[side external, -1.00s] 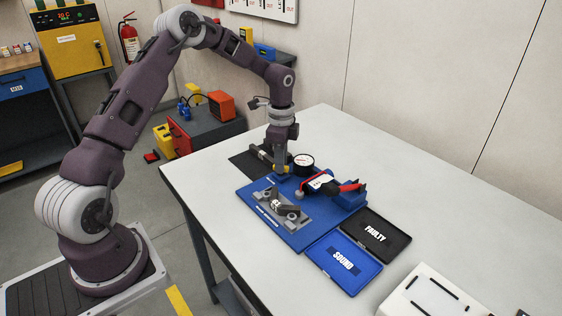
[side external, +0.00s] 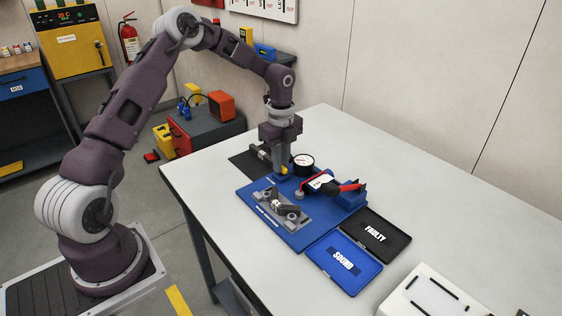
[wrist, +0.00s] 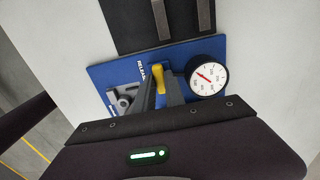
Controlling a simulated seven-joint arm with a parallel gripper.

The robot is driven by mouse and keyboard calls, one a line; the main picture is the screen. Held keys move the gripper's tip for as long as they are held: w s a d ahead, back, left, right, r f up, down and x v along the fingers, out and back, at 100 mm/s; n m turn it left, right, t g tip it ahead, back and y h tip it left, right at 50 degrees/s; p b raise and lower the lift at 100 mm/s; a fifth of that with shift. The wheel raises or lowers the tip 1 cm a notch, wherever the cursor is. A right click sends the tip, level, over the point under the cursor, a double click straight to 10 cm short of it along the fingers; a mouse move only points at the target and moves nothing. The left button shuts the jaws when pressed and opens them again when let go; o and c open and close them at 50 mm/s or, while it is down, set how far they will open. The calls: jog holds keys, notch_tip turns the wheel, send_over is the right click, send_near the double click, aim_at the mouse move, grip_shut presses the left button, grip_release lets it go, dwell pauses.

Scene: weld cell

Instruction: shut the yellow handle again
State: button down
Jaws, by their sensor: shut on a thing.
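The yellow handle (side external: 285,170) is on the blue fixture board (side external: 313,238), beside the round white dial gauge (side external: 303,161). My gripper (side external: 281,168) points down at the handle, its fingers hiding part of it. In the wrist view the yellow handle (wrist: 159,74) lies between the two fingertips of my gripper (wrist: 159,86), which is shut on it. The dial gauge (wrist: 207,77) is just right of the fingers there, with a red needle pointing up and left. The handle's base is hidden.
A blue SOUND tray (side external: 345,264) and a black FAULTY tray (side external: 376,234) stand right of the board. A dark mat (side external: 248,166) lies behind.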

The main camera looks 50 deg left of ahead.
jog(key=shift+r, duration=0.1)
dwell(0.3)
jog(key=c, duration=1.4)
grip_release()
notch_tip(320, 180, up, 7)
jog(key=shift+f, duration=0.1)
